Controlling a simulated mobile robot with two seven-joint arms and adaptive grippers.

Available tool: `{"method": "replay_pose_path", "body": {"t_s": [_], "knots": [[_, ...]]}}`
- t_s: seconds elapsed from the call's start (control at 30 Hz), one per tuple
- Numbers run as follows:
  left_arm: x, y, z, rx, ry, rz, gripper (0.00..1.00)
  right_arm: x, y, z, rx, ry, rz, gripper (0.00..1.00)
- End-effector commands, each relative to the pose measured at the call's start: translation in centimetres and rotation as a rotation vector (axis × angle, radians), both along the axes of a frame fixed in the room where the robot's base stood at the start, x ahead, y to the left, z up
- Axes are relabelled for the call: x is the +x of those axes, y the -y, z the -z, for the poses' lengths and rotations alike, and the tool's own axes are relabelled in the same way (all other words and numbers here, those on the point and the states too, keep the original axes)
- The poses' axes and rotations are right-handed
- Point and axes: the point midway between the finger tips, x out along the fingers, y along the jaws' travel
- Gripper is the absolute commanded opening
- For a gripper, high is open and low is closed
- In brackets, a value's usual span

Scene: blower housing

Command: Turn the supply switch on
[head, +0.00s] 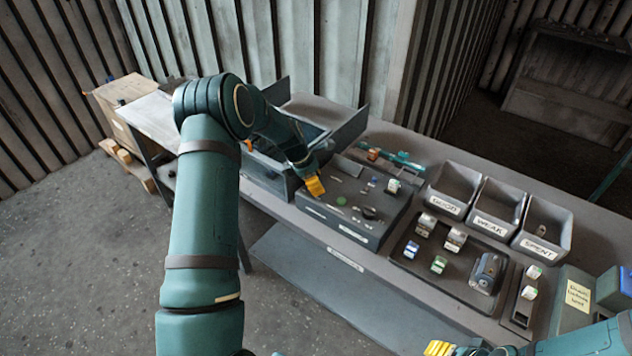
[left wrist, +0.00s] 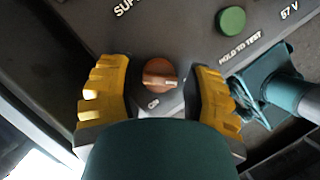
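The supply switch is a round orange-brown knob (left wrist: 159,74) with a pale pointer line lying roughly crosswise in the left wrist view. It sits on a dark grey panel (left wrist: 175,28), with a cut-off label starting "SUP" above it and a small label below. My left gripper (left wrist: 160,88) is open, its yellow fingers on either side of the knob with visible gaps. In the head view my left gripper (head: 314,186) is at the left end of the control box (head: 342,231) and hides the knob. My right gripper (head: 438,348) is partly visible at the bottom edge.
A green button (left wrist: 231,20) marked "HOLD TO TEST" is up and right of the knob. Bins marked good (head: 447,208), weak (head: 490,225) and spent (head: 541,245) stand right of the box. A grey open bin (head: 266,178) stands behind the left gripper.

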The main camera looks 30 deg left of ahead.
Motion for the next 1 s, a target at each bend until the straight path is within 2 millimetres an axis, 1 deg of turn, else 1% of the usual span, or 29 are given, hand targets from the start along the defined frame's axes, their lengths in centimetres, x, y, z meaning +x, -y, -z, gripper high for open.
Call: {"method": "replay_pose_path", "body": {"t_s": [0.03, 0.07, 0.1, 0.13, 0.57, 0.77, 1.0], "knots": [[0.0, -0.01, -0.02, 0.0, 0.0, 0.0, 0.28, 0.0, 0.0, 0.0, 0.0, 0.0, 0.0, 0.48], [0.0, -0.01, -0.02, 0.0, 0.0, 0.0, 0.17, 0.0, 0.0, 0.0, 0.0, 0.0, 0.0, 0.48], [0.0, -0.01, -0.02, 0.0, 0.0, 0.0, 0.03, 0.0, 0.0, 0.0, 0.0, 0.0, 0.0, 0.48], [0.0, -0.01, -0.02, 0.0, 0.0, 0.0, 0.0, 0.0, 0.0, 0.0, 0.0, 0.0, 0.0, 0.48], [0.01, 0.02, 0.06, -0.001, -0.001, 0.035, 0.0, 0.0, 0.0, 0.1, 0.0, 0.0, 0.0, 0.48], [0.03, 0.0, 0.1, -0.001, -0.001, 0.14, 0.0, 0.01, -0.01, 0.34, 0.0, 0.0, 0.0, 0.48], [0.03, 0.03, 0.19, -0.002, -0.002, 0.346, 0.0, 0.03, -0.04, 0.76, -0.001, 0.0, 0.0, 0.48]]}}
